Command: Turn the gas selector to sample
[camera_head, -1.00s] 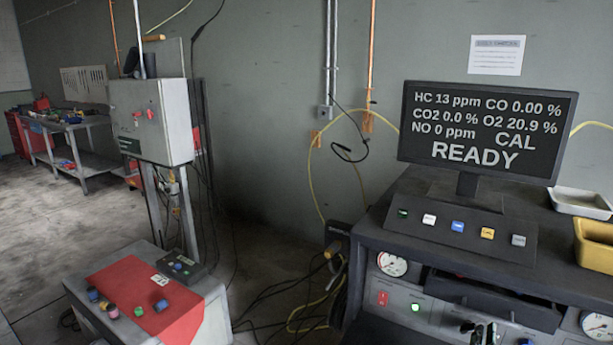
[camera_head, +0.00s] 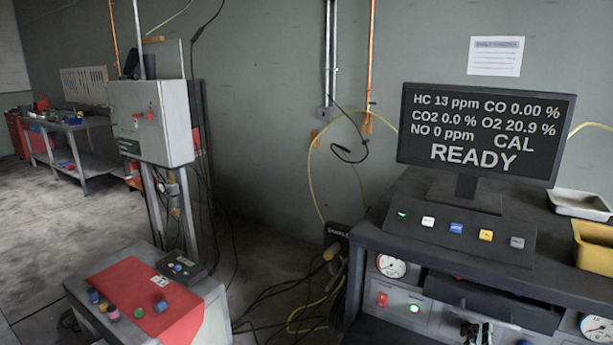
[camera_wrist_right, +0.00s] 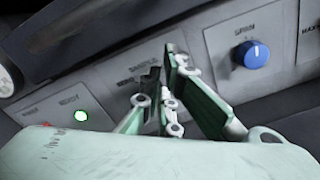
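The gas analyser's front panel (camera_head: 446,316) is at the lower right of the head view. My right gripper (camera_head: 477,332) is in front of it at the bottom edge. In the right wrist view my right gripper (camera_wrist_right: 163,78) points at the panel between a lit green lamp and a blue span knob. Its fingertips show a narrow gap, close to the panel. The gas selector cannot be made out; the fingers cover that part of the panel, so a grip on it cannot be told. My left gripper is not in view.
The monitor (camera_head: 485,133) reads READY and CAL. The green lamp (camera_wrist_right: 81,115) and blue span knob (camera_wrist_right: 251,54) flank the fingers. A drawer (camera_head: 493,300) sits above the panel. Yellow (camera_head: 593,246) and pale trays (camera_head: 580,204) stand on top. A low cart (camera_head: 207,318) is at the left.

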